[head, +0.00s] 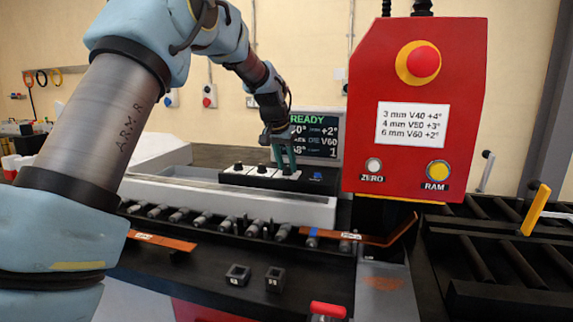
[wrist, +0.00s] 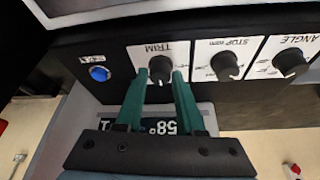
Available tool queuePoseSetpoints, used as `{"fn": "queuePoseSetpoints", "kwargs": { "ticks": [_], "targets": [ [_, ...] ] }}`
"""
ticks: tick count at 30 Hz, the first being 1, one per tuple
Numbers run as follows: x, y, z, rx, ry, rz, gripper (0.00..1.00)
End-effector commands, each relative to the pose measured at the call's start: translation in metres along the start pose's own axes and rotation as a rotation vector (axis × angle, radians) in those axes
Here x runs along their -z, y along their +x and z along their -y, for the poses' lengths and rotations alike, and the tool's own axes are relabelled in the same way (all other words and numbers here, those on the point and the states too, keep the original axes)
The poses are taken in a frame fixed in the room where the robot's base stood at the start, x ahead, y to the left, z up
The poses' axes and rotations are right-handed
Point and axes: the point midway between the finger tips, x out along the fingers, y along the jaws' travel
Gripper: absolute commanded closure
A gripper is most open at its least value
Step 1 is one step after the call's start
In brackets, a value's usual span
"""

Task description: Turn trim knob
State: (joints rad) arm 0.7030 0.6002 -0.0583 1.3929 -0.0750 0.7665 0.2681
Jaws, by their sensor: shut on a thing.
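The trim knob (wrist: 160,67) is black with a white pointer line, on a white TRIM label plate in the wrist view. My gripper (wrist: 163,78) has its green fingers on either side of this knob, shut on it. In the head view my gripper (head: 287,168) reaches down to the right end of the black knob panel (head: 302,183) and hides the trim knob there. The stop knob (wrist: 226,66) and the angle knob (wrist: 291,63) sit beside it on the same panel. The display (head: 315,140) behind reads READY, with +2° and V60 visible.
A blue button (wrist: 99,73) lies beside the trim knob. A red control box (head: 415,110) with an emergency stop, ZERO and RAM buttons hangs to the right of my gripper. Copper bars (head: 385,238) lie on the rollers in front.

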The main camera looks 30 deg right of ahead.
Motion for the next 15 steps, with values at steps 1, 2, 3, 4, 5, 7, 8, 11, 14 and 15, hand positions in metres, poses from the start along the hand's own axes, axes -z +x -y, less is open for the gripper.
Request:
{"fn": "queuePoseSetpoints", "kwargs": {
  "ticks": [1,2,3,4,5,7,8,11,14,15],
  "targets": [
    [-0.0005,0.0006,-0.0002,-0.001,0.000,0.002,1.00],
    [-0.0006,0.0006,-0.0002,-0.001,0.000,0.002,1.00],
    [-0.0006,0.0007,-0.0002,-0.001,0.000,0.002,1.00],
    [-0.0006,0.0007,-0.0002,-0.001,0.000,0.002,1.00],
    [-0.0006,0.0007,-0.0002,-0.001,0.000,0.002,1.00],
    [-0.0007,0.0008,-0.0002,-0.001,0.000,0.002,1.00],
    [-0.0007,0.0008,-0.0002,-0.001,0.000,0.002,1.00],
    [-0.0007,0.0009,-0.0002,-0.001,0.000,0.002,0.56],
    [-0.0006,0.0008,-0.0001,-0.001,-0.001,0.002,0.45],
    [-0.0006,0.0007,-0.0001,-0.001,-0.001,0.002,0.40]
  ]
}}
